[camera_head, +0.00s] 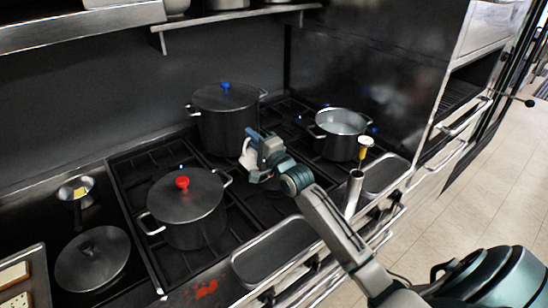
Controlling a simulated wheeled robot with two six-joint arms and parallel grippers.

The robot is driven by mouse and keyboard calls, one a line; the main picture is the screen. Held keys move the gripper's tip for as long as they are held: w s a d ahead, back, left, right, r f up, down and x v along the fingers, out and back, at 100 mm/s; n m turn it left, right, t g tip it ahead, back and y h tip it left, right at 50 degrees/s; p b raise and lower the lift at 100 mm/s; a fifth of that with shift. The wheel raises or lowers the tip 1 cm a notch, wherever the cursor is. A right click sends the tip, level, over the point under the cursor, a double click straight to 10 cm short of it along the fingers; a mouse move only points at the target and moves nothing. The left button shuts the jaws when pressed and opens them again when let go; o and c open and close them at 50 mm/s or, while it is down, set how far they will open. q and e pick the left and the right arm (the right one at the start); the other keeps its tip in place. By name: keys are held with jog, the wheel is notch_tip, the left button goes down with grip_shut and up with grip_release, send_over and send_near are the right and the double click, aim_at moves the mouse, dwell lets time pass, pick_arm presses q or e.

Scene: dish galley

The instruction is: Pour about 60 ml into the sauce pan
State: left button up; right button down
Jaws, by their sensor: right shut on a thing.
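My right gripper (258,158) is over the middle of the stove, in front of the blue-knobbed pot. It is shut on a small pale thing (247,156), mostly hidden by the gripper, so I cannot tell what it is. An open two-handled pot (339,147) with a pale inside stands on the right rear of the stove. I cannot tell for certain which is the sauce pan. My left gripper is out of view.
A lidded pot with a blue knob (228,125) stands at the back and one with a red knob (190,215) at the front left. A loose lid (92,258) lies left. A metal cylinder (353,191) and grey trays line the front edge. A shelf hangs above.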

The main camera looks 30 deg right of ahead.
jog(key=shift+d+m+p, duration=0.25)
jog(key=shift+m+p, duration=0.05)
jog(key=shift+m, duration=0.1)
jog(key=shift+d+r+m+h+p, duration=0.3)
jog(key=shift+d+r+m+p, duration=0.3)
jog(key=shift+m+p, duration=0.7)
jog(key=shift+d+f+p, duration=0.1)
jog(key=shift+f+p, duration=0.05)
jog(key=shift+p, duration=0.2)
jog(key=shift+d+r+m+t+h+p, duration=0.3)
jog(key=shift+d+m+p, duration=0.3)
jog(key=shift+p, duration=1)
jog(key=shift+d+r+m+p, duration=0.25)
jog(key=shift+d+m+p, duration=0.4)
jog(key=shift+m+p, duration=0.4)
jog(key=shift+f, duration=0.1)
